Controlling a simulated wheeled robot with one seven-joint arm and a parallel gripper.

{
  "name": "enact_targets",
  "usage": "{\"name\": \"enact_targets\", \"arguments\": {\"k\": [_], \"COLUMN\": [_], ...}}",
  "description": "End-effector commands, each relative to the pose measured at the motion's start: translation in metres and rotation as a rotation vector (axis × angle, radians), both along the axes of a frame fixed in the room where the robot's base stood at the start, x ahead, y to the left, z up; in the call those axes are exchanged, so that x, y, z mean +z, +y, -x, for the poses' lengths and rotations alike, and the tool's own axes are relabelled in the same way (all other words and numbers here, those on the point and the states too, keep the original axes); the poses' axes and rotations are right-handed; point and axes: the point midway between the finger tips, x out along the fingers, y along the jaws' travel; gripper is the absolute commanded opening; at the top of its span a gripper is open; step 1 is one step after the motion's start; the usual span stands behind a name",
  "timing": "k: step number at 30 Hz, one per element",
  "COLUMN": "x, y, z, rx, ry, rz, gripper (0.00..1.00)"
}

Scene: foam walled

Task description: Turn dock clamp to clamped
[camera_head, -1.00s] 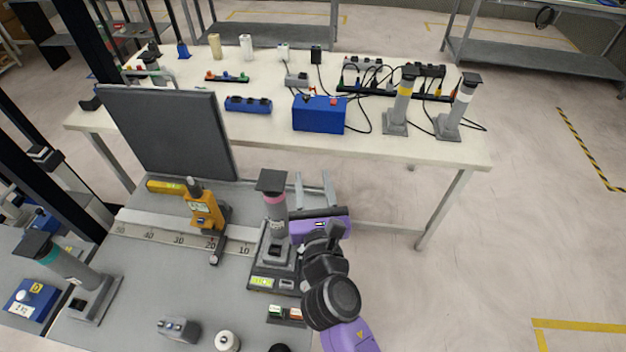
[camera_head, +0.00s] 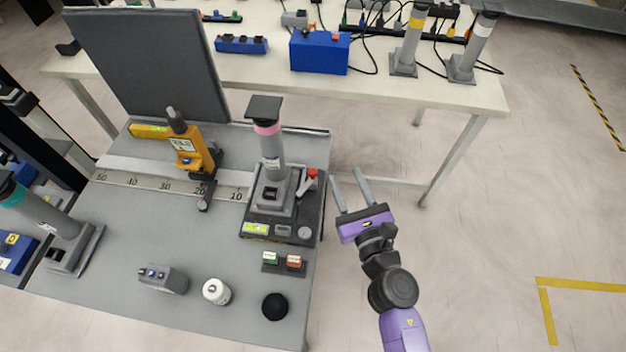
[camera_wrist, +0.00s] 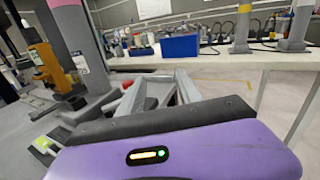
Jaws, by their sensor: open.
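The dock (camera_head: 282,228) is a black base with a green display and a round grey knob, at the right edge of the grey table. A grey post with a pink band (camera_head: 268,148) stands upright on it. The dock clamp (camera_head: 307,183), a light lever with a red tip, is at the dock's right side, tilted up. Its red tip shows in the wrist view (camera_wrist: 127,84), just left of the fingers. My purple gripper (camera_head: 347,176) is open and empty, right of the clamp and beyond the table edge, fingers pointing away. It does not touch the clamp.
An orange device (camera_head: 192,152) stands by a ruler (camera_head: 139,181) left of the dock. A small block with green and red buttons (camera_head: 283,262), a white cylinder (camera_head: 216,291) and a black knob (camera_head: 275,306) lie in front. A white table (camera_head: 440,92) stands behind; floor is clear at right.

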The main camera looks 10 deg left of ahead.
Motion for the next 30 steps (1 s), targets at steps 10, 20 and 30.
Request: {"name": "enact_targets", "arguments": {"k": [10, 20, 30], "x": [-0.014, -0.013, -0.014], "y": [0.039, 0.066, 0.082], "z": [0.030, -0.007, -0.030], "rx": [0.241, 0.240, 0.238], "ry": [0.037, 0.036, 0.038], "rz": [-0.059, -0.063, -0.062], "gripper": [0.41, 0.41, 0.41]}}
